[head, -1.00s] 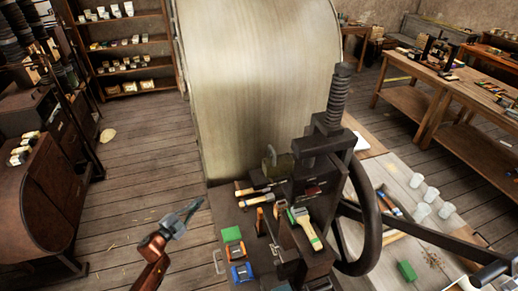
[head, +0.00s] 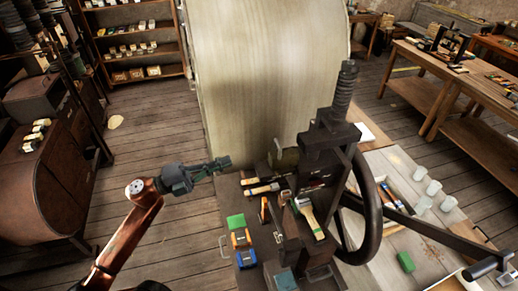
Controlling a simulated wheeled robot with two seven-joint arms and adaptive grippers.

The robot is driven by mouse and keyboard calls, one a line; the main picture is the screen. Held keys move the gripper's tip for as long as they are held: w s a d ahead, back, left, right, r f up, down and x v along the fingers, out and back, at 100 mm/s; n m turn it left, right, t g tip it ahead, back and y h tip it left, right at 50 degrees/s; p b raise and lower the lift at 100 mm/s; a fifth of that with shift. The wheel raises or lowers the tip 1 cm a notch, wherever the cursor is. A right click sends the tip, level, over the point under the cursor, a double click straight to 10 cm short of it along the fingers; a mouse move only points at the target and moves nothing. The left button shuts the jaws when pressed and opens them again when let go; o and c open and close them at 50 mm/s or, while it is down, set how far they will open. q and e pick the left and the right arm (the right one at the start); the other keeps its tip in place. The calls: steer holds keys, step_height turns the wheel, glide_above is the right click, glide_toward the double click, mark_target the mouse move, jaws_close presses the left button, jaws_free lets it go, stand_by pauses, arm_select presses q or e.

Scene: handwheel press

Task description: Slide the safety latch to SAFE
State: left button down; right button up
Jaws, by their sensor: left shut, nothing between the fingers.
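The dark handwheel press (head: 322,150) stands on the bench right of centre, its threaded screw upright and its handwheel (head: 368,215) on its right side. A small dark reddish plate shows on the press body, but I cannot make out the safety latch or its setting. My left gripper (head: 224,164) is shut and empty. It is in the air left of the press, pointing right, apart from the press and the tools.
A wooden-handled tool (head: 262,189), a brush (head: 308,214) and green, orange and blue blocks (head: 239,238) crowd the bench left of and before the press. A long bar with a dark grip (head: 480,268) reaches right, near several clear cups (head: 433,187). A large pale panel (head: 265,70) stands behind.

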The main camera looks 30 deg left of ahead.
mark_target(276, 144)
arm_select(q)
steer(key=p+x, duration=0.5)
steer(key=x, duration=0.7)
steer(key=shift+w+d+r, duration=0.15)
steer(key=shift+w+r, duration=0.1)
steer(key=shift+w+d, duration=0.45)
steer(key=shift+w, duration=0.05)
